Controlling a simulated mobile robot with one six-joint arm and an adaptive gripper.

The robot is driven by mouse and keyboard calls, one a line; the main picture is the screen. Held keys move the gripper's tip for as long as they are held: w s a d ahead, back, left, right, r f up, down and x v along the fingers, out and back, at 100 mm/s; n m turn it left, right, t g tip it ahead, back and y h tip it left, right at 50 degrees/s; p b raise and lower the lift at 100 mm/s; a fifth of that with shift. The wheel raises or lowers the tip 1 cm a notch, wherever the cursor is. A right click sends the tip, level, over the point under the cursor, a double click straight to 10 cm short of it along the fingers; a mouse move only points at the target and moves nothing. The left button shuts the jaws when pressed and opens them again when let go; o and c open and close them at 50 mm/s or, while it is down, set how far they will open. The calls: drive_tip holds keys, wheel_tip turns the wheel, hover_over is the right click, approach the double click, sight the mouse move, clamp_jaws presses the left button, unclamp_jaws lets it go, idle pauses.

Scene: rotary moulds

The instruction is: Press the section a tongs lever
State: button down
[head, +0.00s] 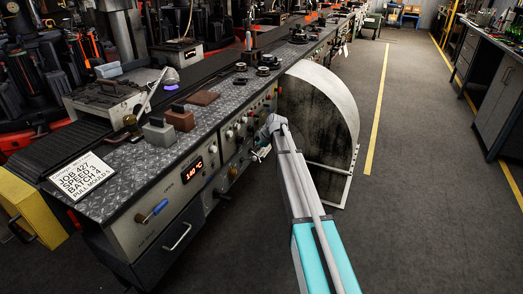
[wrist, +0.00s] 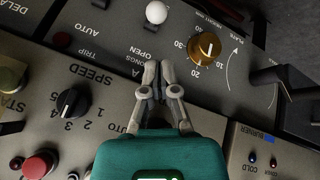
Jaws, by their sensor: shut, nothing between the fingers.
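My gripper (wrist: 158,70) is shut and empty, its fingertips together over the control panel (wrist: 225,110) in the wrist view. A white ball knob (wrist: 156,12) stands just beyond the fingertips at the top edge, apart from them. A printed label with "TONGS" and "AUTO", partly hard to read, lies left of the fingers, so the knob appears to be the tongs lever; its shaft is mostly hidden. In the head view my gripper (head: 262,152) is at the front panel of the long machine bench (head: 185,160), beside the grey curved guard. The lever cannot be made out there.
Around my gripper are a brass dial (wrist: 204,46), a black speed knob (wrist: 72,102), a red button (wrist: 39,164) and a dark handle (wrist: 283,83). The grey curved guard (head: 320,105) stands close right of my gripper. The floor aisle (head: 420,150) is clear.

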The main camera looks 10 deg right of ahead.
drive_tip(key=b+x, duration=0.4)
drive_tip(key=x, duration=0.2)
idle(0.3)
